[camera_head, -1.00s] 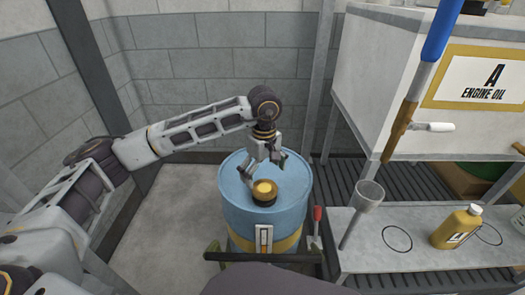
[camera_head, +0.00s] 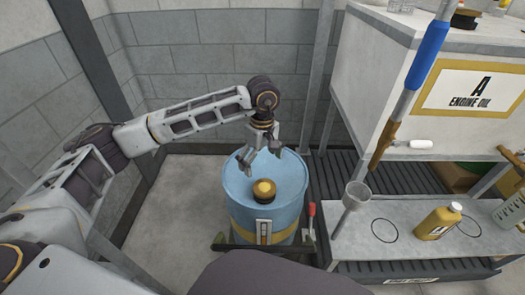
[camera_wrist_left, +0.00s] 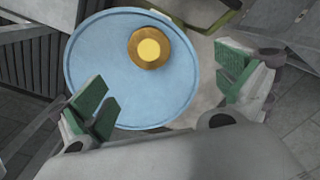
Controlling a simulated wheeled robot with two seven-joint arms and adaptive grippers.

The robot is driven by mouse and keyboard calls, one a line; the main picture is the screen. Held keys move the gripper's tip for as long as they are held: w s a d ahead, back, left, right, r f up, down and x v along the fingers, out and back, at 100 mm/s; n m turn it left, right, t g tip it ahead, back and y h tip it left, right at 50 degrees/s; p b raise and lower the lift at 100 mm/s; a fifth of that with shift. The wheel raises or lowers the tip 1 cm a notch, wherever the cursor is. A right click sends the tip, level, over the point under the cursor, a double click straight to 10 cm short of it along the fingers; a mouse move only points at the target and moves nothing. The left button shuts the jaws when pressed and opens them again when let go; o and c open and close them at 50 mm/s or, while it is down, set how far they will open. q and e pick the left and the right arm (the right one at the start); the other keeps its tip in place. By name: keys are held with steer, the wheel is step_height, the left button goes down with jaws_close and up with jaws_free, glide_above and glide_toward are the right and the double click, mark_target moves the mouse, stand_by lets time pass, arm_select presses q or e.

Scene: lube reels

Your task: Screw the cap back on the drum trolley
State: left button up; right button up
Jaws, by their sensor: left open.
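The blue drum (camera_head: 237,196) stands upright on its trolley (camera_head: 220,244) in the head view. A brass-coloured cap with a yellow centre (camera_head: 264,187) sits on the drum's top, toward the front; I cannot tell if it is threaded down. My left gripper (camera_head: 262,160) is open and empty above the drum, behind the cap and apart from it. In the left wrist view the cap (camera_wrist_left: 149,48) lies beyond the spread green-padded fingers (camera_wrist_left: 168,95), over the light blue drum top (camera_wrist_left: 95,60). My right gripper is not in view.
A red-tipped lever (camera_head: 311,212) is beside the drum. Floor left of the drum is clear.

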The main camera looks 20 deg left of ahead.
mark_target(263, 187)
arm_select(q)
steer(key=shift+w+d+r+n+t+p, duration=0.1)
steer(key=shift+w+n, duration=0.1)
steer(key=shift+n, duration=0.95)
steer(key=shift+w+a+r+n+t+p, duration=0.1)
steer(key=shift+w+n, duration=0.1)
steer(key=shift+n, duration=0.9)
steer(key=shift+w+d+r+n+t+p, duration=0.1)
steer(key=shift+w+n, duration=0.1)
steer(key=shift+n, duration=0.95)
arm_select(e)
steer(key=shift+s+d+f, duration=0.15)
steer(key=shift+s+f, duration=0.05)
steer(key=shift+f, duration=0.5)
arm_select(q)
steer(key=shift+f, duration=0.15)
step_height(263, 187, down, 12)
steer(key=shift+f+b, duration=0.1)
steer(key=shift+b, duration=0.65)
steer(key=shift+f, duration=0.7)
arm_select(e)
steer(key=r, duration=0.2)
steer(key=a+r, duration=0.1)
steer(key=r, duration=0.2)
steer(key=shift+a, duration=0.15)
